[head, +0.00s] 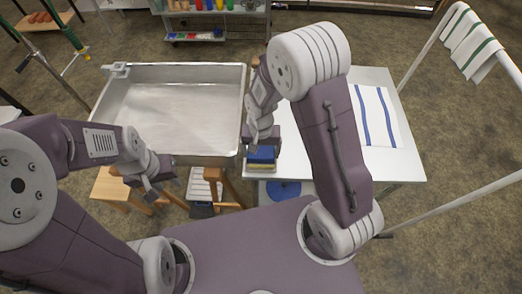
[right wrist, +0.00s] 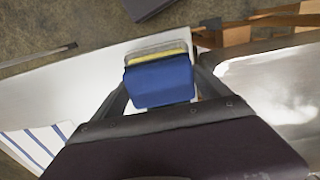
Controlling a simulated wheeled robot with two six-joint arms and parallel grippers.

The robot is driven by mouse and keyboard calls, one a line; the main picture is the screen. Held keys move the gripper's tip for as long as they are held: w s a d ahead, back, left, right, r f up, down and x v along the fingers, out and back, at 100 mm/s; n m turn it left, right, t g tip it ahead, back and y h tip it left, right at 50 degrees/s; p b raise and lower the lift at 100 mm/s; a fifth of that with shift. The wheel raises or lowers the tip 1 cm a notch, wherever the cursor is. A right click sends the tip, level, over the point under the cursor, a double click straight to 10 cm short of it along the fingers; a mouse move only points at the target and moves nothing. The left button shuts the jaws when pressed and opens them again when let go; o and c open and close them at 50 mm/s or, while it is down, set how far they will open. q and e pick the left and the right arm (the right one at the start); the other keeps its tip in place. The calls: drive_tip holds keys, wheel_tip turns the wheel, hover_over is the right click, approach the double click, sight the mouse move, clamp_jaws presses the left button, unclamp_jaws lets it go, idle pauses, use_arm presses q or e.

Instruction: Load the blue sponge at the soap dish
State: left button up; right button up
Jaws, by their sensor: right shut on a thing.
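The blue sponge (head: 262,153) is a blue block between the fingers of my right gripper (head: 262,146), at the front left corner of the white table. In the right wrist view the blue sponge (right wrist: 161,82) sits between both fingers, which are shut on it. A yellow layer with a greyish edge (right wrist: 157,51) shows along its far side. I cannot tell whether this layer is part of the sponge or a dish under it. My left gripper (head: 151,188) hangs empty in front of the metal pan; its finger gap is unclear. I cannot make out a soap dish for sure.
The large metal pan (head: 172,108) lies left of the white table (head: 345,165). A blue-striped towel (head: 375,116) lies at the table's right. A blue round thing (head: 283,190) is near the table's front edge. Wooden stools (head: 117,187) stand below the pan.

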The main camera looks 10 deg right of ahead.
sight(261, 151)
drive_tip(key=shift+s+r, duration=0.1)
idle(0.3)
drive_tip(key=shift+f+b, duration=0.3)
drive_tip(key=shift+f, duration=0.2)
idle(0.5)
drive_tip(key=shift+f, duration=0.1)
idle(1.0)
wheel_tip(261, 151, up, 7)
drive_tip(key=p, duration=0.7)
idle(0.3)
